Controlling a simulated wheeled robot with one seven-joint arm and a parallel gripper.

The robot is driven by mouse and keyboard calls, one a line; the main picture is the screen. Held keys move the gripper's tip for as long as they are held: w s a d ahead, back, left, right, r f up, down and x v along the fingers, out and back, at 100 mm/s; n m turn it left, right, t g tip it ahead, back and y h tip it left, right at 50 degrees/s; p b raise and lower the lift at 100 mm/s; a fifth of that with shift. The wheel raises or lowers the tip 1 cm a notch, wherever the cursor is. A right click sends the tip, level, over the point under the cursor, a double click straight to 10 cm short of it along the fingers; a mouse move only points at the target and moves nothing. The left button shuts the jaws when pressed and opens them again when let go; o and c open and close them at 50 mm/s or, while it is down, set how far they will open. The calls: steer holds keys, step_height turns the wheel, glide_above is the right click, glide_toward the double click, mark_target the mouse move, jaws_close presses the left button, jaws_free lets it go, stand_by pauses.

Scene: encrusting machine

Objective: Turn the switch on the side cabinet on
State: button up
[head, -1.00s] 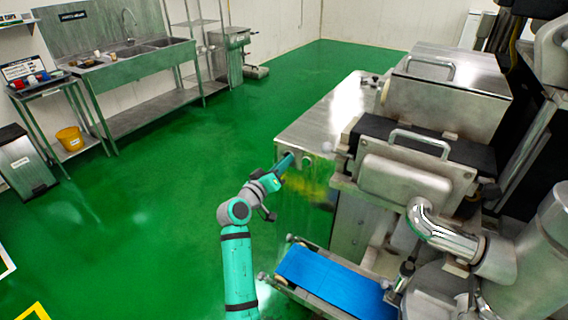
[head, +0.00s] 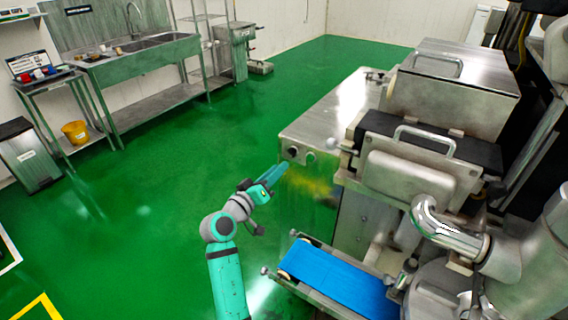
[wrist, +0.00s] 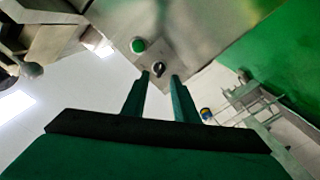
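The side cabinet (head: 335,115) is a steel box standing against the machine's left side. On its front face, near the top, are two round controls. In the wrist view they are a green button (wrist: 138,45) and a black rotary switch (wrist: 159,68) with a pale mark; its setting is too small to tell. My gripper (head: 281,170) is just below and left of the controls in the head view. In the wrist view my gripper (wrist: 160,78) has its two fingers apart, with nothing between them, tips just short of the switch.
A blue conveyor belt (head: 335,280) lies below and right of my arm. The encrusting machine (head: 420,170) fills the right side. Green floor (head: 150,210) is open on the left, with a sink bench (head: 140,65) and a yellow bucket (head: 75,132) farther off.

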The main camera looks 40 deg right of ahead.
steer(key=shift+v, duration=1.65)
steer(key=s+a+f+n+t+y, duration=0.2)
steer(key=a+f+n+t, duration=0.15)
steer(key=f, duration=0.45)
steer(key=s+a+f+n+t+y, duration=0.2)
steer(key=a+f, duration=0.3)
steer(key=f, duration=0.2)
steer(key=s+a+f+n+t+y, duration=0.25)
steer(key=s+a+f+y, duration=0.45)
steer(key=s+a+f, duration=0.45)
steer(key=s+a+y, duration=0.2)
steer(key=s+a, duration=0.3)
steer(key=s, duration=0.3)
steer(key=s+a+y, duration=0.2)
steer(key=s+a, duration=0.3)
steer(key=s, duration=0.3)
steer(key=s+a+r+m, duration=0.1)
steer(key=s+a+r, duration=0.1)
steer(key=s+r, duration=0.2)
steer(key=s+a+r+m+y, duration=0.1)
steer(key=s+r, duration=0.3)
steer(key=s, duration=0.4)
steer(key=shift+s+a+t+y, duration=0.2)
steer(key=shift+a+t+y, duration=0.1)
steer(key=shift+a, duration=0.3)
